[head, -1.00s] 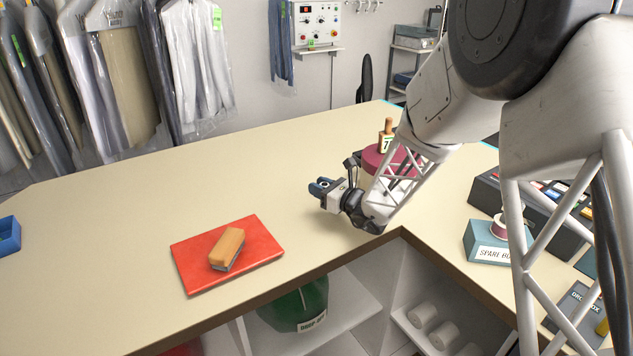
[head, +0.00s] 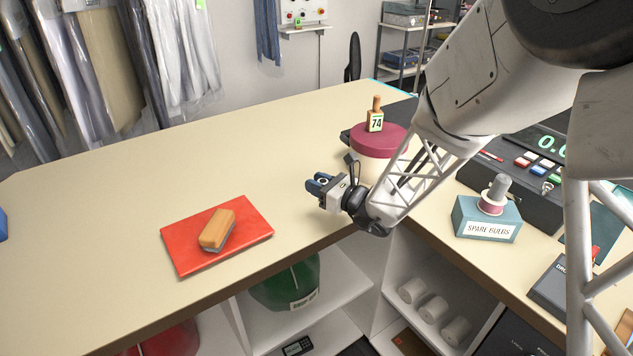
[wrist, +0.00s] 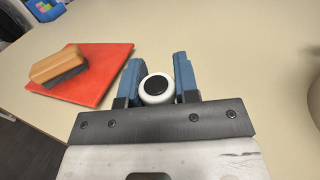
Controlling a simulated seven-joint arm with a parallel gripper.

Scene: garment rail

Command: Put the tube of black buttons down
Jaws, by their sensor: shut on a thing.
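My gripper (head: 322,186) is over the counter near its front edge, to the right of the red mat. In the wrist view, my gripper (wrist: 157,75) has its two blue fingers on either side of the tube of black buttons (wrist: 157,87), shut on it. The tube shows end-on as a white round rim with a black centre. In the head view the tube is mostly hidden by the fingers. I cannot tell whether its lower end touches the counter (head: 120,190).
A wooden-backed brush (head: 217,230) lies on the red mat (head: 262,213). A round maroon-topped box (head: 372,138) with a number 74 tag (head: 376,123) stands behind my gripper. A spare bulbs box (head: 487,219) is at right. The counter's middle is clear.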

